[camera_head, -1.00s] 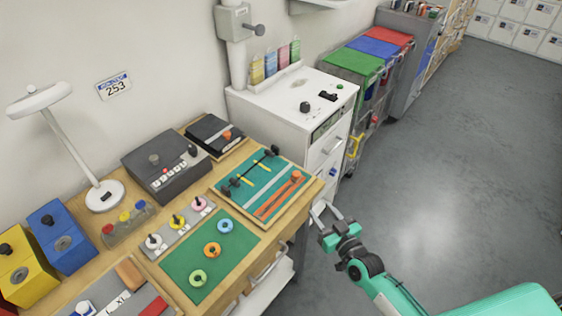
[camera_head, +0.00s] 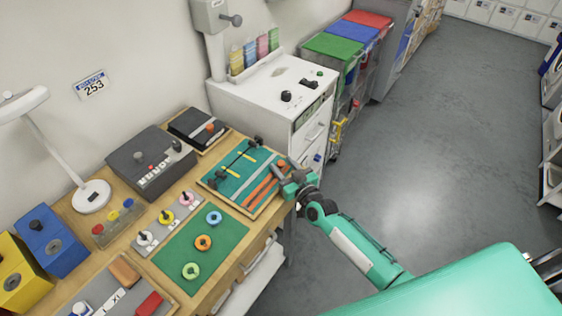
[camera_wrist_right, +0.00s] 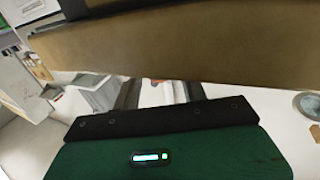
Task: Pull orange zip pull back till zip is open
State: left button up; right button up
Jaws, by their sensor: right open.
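The zip board (camera_head: 243,206) is a teal panel in a wooden frame at the right end of the workbench. Orange zip strips (camera_head: 260,190) run along its right side. The orange zip pull (camera_head: 282,164) shows only as a small bit of orange by my right gripper, which partly hides it. My right gripper (camera_head: 282,171) is open at the board's right edge, close to the pull; contact cannot be told. In the right wrist view its fingers (camera_wrist_right: 162,92) are apart, with a brown wooden edge (camera_wrist_right: 170,45) across the view. My left gripper is not in view.
A white cabinet (camera_head: 258,106) stands just behind the board. A green mat (camera_head: 200,268) with coloured rings lies in front of it. A dark box (camera_head: 150,160) and a lamp (camera_head: 92,196) are at the left. The floor at right is clear.

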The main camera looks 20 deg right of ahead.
aim_at(251, 203)
jog(key=shift+x, duration=0.95)
grip_shut()
jog(key=s+a+p, duration=0.1)
jog(key=s+a, duration=0.2)
jog(key=s+a+p, duration=0.2)
jog(key=s+a, duration=0.1)
jog(key=a, duration=0.1)
jog(key=s+a+p, duration=0.2)
jog(key=s+a, duration=0.1)
jog(key=a, duration=0.1)
jog(key=shift+a, duration=0.2)
jog(key=shift+s+a, duration=0.25)
jog(key=shift+a, duration=0.15)
jog(key=shift+f, duration=0.1)
jog(key=shift+c, duration=0.3)
grip_release()
jog(key=shift+o, duration=0.3)
jog(key=shift+s, duration=0.1)
